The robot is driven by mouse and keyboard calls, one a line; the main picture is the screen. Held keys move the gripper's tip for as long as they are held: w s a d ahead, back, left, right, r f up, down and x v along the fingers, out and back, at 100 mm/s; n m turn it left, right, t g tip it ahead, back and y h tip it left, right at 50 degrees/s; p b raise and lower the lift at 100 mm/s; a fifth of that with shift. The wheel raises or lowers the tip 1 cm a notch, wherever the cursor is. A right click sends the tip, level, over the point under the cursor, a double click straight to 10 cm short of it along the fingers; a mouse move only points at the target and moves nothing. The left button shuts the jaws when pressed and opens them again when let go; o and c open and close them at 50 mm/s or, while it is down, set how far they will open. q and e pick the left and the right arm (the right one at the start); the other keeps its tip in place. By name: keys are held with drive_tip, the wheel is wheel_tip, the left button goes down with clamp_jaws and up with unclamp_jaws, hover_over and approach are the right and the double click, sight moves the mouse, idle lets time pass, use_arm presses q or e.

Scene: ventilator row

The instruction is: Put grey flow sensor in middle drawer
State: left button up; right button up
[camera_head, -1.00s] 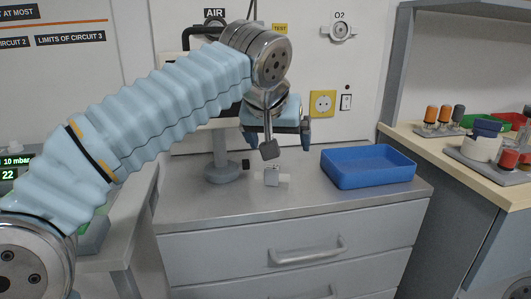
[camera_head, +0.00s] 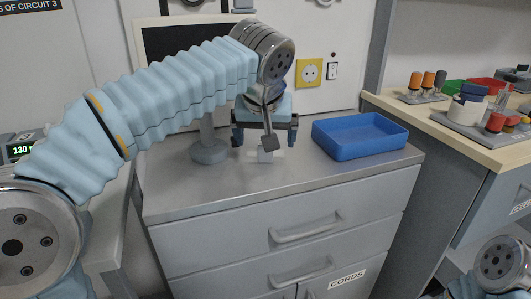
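The small light grey flow sensor (camera_head: 264,156) stands on the steel top of the drawer cabinet (camera_head: 180,198). My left gripper (camera_head: 265,138) hangs down just above the sensor, its two dark fingers spread apart on either side. Whether the fingers touch the sensor cannot be told; part of my wrist hides the space between them. The cabinet's upper drawer (camera_head: 240,238) and the drawer below it (camera_head: 240,283) are both closed, each with a bar handle. My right arm shows only at the bottom right corner; its gripper is out of view.
A blue tray (camera_head: 345,150) stands on the cabinet top, right of the sensor. A grey round-based stand (camera_head: 210,153) is close on the left. A wooden-edged bench (camera_head: 455,140) with coloured parts is at the right. The cabinet top's front strip is clear.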

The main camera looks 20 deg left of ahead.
use_arm(q)
drive_tip(key=shift+x, duration=1.55)
drive_tip(key=c, duration=0.9)
drive_tip(key=shift+r, duration=0.15)
